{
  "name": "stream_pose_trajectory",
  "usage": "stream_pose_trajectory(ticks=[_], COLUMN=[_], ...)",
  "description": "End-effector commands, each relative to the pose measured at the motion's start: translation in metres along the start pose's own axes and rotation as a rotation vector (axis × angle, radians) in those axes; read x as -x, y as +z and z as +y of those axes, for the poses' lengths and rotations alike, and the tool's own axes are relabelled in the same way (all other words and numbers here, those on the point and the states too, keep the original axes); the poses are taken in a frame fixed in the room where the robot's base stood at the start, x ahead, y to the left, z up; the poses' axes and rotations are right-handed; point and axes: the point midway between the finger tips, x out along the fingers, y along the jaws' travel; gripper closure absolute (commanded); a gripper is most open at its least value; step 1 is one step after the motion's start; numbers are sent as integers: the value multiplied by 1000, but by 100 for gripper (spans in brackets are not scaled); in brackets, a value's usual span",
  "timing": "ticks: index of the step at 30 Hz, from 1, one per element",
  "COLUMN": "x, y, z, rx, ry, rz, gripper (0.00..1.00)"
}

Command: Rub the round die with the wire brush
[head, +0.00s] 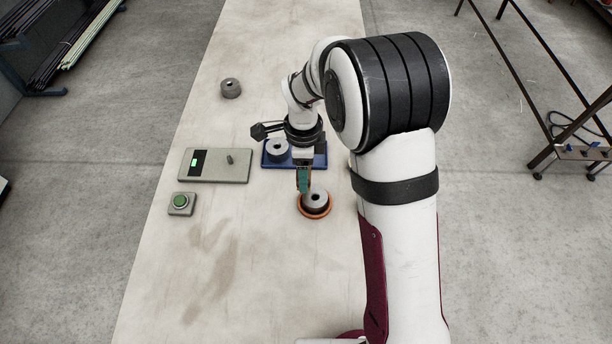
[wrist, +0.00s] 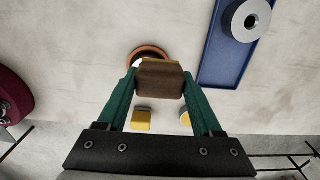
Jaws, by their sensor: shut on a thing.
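My gripper (head: 303,188) has green fingers, which also show in the wrist view (wrist: 160,82). They are shut on a brown wooden block (wrist: 160,80), seemingly the wire brush, with a thin yellowish edge at its far side. A grey round die (head: 318,197) with a centre hole sits in an orange ring (head: 304,211) on the table. The fingertips are at the die's upper left in the head view; I cannot tell whether the brush touches it. In the wrist view the brush hides most of the die, and part of the orange ring (wrist: 148,50) shows behind it.
A blue tray (head: 319,161) holding another grey die (head: 278,150) lies just behind. Two yellow pieces (wrist: 142,118) show between the fingers. The table front is clear.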

Motion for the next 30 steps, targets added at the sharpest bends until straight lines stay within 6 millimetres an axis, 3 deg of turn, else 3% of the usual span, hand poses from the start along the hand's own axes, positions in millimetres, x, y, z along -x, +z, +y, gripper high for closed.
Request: stream_pose_trajectory(ticks=[15,30], x=[44,47], y=[0,0], z=[0,0], rx=[0,0], ry=[-2,-1], rz=[0,0], gripper=[85,85])
